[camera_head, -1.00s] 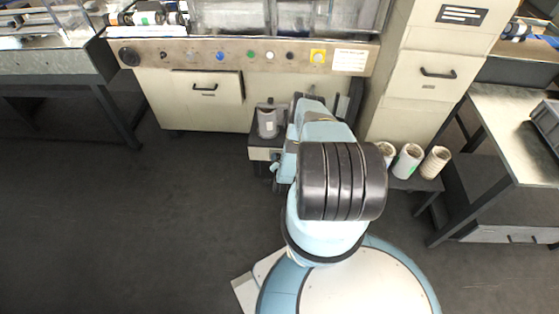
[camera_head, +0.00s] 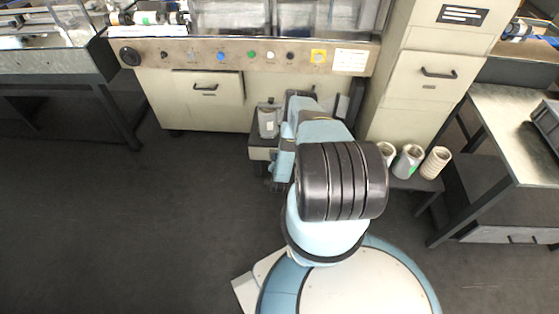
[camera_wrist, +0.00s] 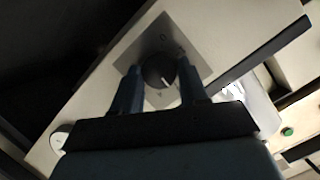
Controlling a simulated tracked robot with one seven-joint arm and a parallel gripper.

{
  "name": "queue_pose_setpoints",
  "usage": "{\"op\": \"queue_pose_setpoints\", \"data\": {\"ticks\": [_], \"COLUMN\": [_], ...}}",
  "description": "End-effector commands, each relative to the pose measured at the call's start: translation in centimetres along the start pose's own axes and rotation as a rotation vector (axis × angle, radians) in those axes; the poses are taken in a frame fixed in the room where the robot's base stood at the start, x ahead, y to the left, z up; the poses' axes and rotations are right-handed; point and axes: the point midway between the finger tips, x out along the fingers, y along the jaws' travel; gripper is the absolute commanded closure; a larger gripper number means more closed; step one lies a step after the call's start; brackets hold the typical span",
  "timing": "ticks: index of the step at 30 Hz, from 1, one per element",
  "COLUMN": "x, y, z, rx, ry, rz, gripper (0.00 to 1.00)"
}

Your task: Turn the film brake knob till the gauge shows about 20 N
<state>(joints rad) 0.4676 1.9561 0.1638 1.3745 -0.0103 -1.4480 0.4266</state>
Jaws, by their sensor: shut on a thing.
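The black round knob (camera_wrist: 158,72) sits on a square grey plate (camera_wrist: 186,48) on a pale panel in the wrist view. A white pointer line shows on its face, aimed to the lower right in that view. My gripper (camera_wrist: 159,75) has one finger on each side of the knob and is shut on it. A round white-edged thing (camera_wrist: 60,136) shows at the lower left of the panel; I cannot tell whether it is the gauge, and no reading is legible. In the head view my arm hides the knob and gripper.
A grey cylinder (camera_head: 268,122) stands on the low unit beside my arm. Several film rolls (camera_head: 409,161) stand on a small stand to the right. The wrapper's button panel (camera_head: 180,55) is behind. Open floor (camera_head: 150,230) lies to the left.

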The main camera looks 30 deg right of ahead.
Motion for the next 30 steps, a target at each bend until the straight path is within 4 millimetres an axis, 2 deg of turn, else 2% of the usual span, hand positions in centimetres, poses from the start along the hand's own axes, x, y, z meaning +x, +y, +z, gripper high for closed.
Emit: {"op": "queue_pose_setpoints", "data": {"ticks": [4,13,14,17,25,30], "x": [-0.1,-0.1,-0.1,-0.1,-0.2,-1.9], "y": [0.3,0.5,0.5,0.5,0.2,0.2], "z": [0.0,0.0,0.0,0.0,0.0,0.1], "rx": [-0.071,-0.082,-0.082,-0.082,-0.080,-0.081], "ry": [0.004,0.005,0.005,0.005,0.005,0.004], "rz": [0.030,0.037,0.037,0.037,0.033,0.032], "gripper": [0.87,0.87,0.56,0.46,0.46,0.46]}}
